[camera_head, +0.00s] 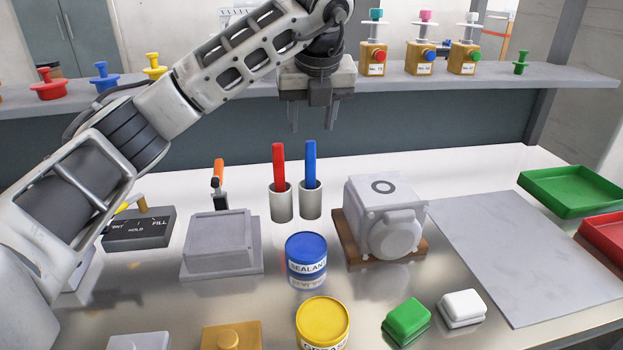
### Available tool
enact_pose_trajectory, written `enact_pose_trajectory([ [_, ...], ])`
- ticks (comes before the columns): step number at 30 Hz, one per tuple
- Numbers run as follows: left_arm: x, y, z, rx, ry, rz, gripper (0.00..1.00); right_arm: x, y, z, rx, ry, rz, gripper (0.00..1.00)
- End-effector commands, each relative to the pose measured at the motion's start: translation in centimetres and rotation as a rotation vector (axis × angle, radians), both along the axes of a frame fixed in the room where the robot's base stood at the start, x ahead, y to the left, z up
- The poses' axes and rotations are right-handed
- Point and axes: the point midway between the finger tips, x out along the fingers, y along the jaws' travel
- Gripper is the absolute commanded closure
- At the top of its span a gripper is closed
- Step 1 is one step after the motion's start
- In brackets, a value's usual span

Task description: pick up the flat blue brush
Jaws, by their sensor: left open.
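The flat blue brush (310,163) stands upright in a light grey cup (311,203); its upper part sticks out above the rim and its lower part is hidden in the cup. My left gripper (310,128) is above the blue brush, with its fingers pointing down. It is open and empty, and its fingertips appear just above the brush's top end. I cannot tell the exact depth between them. My right gripper is not in view.
A red brush (278,165) stands in a second cup (281,205) close on the left. A grey housing (384,215) is on the right, a blue sealant can (306,258) in front. A shelf (400,84) with dispensers runs behind. A grey mat (520,255) lies empty at right.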

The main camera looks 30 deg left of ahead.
Motion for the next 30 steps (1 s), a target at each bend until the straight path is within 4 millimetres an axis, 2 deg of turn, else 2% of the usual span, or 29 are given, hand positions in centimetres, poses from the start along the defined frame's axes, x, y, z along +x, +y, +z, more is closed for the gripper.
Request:
enact_pose_trajectory([
  [1,0.2,0.2,-1.1,-0.002,0.004,0.001,0.55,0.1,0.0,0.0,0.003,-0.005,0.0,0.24],
  [11,1.2,0.9,-3.5,0.0,0.0,0.0,0.55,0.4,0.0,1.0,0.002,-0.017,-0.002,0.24],
  [18,2.3,1.6,-6.8,-0.002,0.001,0.001,0.55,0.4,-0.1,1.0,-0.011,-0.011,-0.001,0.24],
  [22,2.5,1.8,-7.7,-0.002,0.0,0.001,0.55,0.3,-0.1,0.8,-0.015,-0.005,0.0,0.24],
  [28,2.6,1.9,-7.7,-0.001,-0.002,-0.001,0.55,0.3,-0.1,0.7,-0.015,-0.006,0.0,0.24],
  [29,2.6,1.8,-7.7,-0.001,-0.002,-0.001,0.57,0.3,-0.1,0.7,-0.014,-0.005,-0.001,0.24],
  [30,2.6,1.8,-7.7,-0.001,-0.002,-0.001,0.68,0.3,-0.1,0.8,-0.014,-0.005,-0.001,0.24],
])
